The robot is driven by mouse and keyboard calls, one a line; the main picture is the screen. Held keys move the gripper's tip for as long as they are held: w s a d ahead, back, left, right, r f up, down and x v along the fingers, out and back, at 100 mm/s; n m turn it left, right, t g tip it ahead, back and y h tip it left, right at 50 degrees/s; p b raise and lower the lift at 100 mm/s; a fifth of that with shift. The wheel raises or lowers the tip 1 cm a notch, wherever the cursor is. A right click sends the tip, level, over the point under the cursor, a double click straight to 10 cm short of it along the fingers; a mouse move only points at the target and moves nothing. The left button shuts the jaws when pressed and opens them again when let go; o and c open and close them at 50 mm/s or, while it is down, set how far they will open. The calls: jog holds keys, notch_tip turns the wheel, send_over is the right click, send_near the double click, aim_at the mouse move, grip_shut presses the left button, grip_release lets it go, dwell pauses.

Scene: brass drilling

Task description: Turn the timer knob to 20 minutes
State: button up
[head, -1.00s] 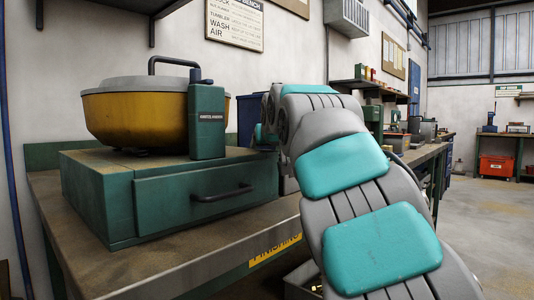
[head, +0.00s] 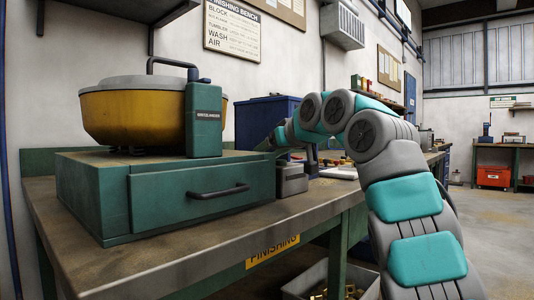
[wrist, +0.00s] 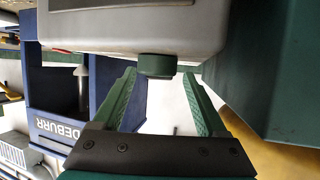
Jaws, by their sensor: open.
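The timer is a grey box (head: 291,178) on the bench beside the green drawer housing. In the wrist view the grey box (wrist: 140,32) fills the top, with a short, dark green round knob (wrist: 156,65) on its face. My gripper (wrist: 159,75) is open, its two green ribbed fingers pointing at the box. The knob shows in the gap between the fingertips, with space on both sides; I cannot tell how deep it sits between them. No dial marks are readable. In the head view my gripper is not clearly visible near the housing.
A yellow tumbler bowl (head: 135,112) stands on the green drawer housing (head: 160,195), close to the timer. A blue cabinet (head: 265,122), marked DEBURR in the wrist view (wrist: 55,105), stands behind. A crate of brass parts (head: 330,282) sits below the bench.

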jog(key=shift+r+n+y+p, duration=0.15)
jog(key=shift+n+y+p, duration=0.25)
jog(key=shift+y, duration=0.1)
